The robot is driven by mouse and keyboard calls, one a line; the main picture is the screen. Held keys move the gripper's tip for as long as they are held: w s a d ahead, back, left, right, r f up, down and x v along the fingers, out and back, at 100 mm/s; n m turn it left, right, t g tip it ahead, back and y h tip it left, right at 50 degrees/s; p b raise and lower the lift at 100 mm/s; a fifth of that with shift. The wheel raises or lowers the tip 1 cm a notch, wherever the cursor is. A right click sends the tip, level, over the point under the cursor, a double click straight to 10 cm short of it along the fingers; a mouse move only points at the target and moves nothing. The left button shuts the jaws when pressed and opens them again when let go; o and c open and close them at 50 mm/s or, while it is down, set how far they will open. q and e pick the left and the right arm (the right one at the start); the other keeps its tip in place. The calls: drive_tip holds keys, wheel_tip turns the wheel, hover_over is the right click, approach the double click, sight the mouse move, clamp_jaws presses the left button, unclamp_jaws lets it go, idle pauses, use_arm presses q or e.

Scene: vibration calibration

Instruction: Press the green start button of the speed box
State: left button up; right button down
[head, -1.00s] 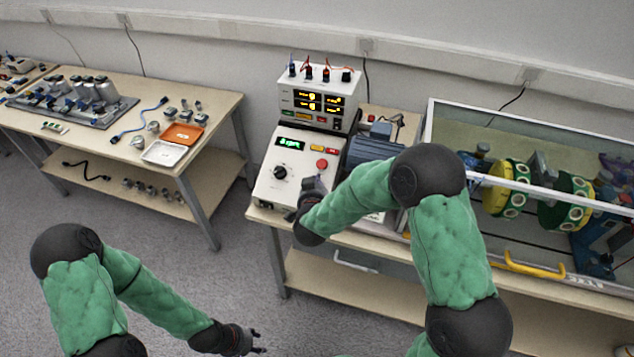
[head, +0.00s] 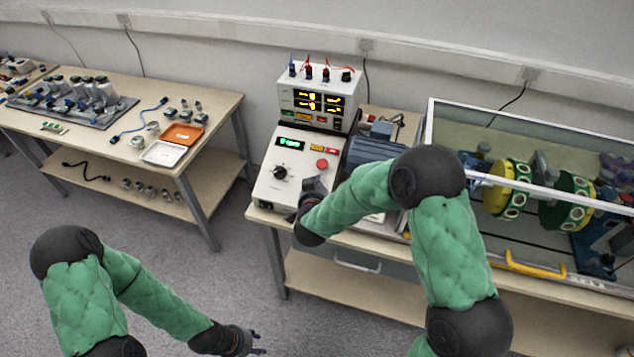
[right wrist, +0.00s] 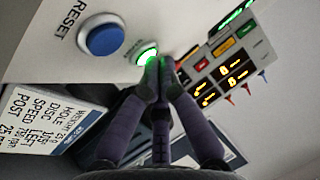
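The speed box (head: 262,190) is a white sloped panel box with a green display (head: 290,143), a black knob (head: 280,172) and a red button (head: 322,163). In the right wrist view its green start button (right wrist: 146,56) glows, beside a blue RESET button (right wrist: 101,39). My right gripper (right wrist: 160,64) is shut and empty, its tips together at the green button's edge; I cannot tell whether they press it. In the head view the right gripper (head: 314,186) is over the panel's lower right and hides the button. My left gripper (head: 258,342) is open and empty over the floor.
A power supply (head: 318,98) with lit displays stands behind the speed box. A motor (head: 372,150) and a clear-covered rig with yellow and green discs (head: 500,188) are to the right. A second table (head: 90,135) with parts and trays stands left, across free floor.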

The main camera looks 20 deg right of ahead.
drive_tip(key=shift+s+a+r+p, duration=0.2)
drive_tip(key=shift+s+r+p, duration=0.05)
drive_tip(key=shift+r+p, duration=0.4)
drive_tip(key=shift+r, duration=0.15)
drive_tip(key=r+p, duration=0.1)
drive_tip(key=s+r+p, duration=0.1)
drive_tip(key=r, duration=0.1)
drive_tip(key=a+r+p, duration=0.1)
drive_tip(key=p, duration=0.1)
drive_tip(key=shift+s+a+r, duration=0.1)
drive_tip(key=shift+s+r, duration=0.05)
drive_tip(key=shift+s, duration=0.25)
idle(0.6)
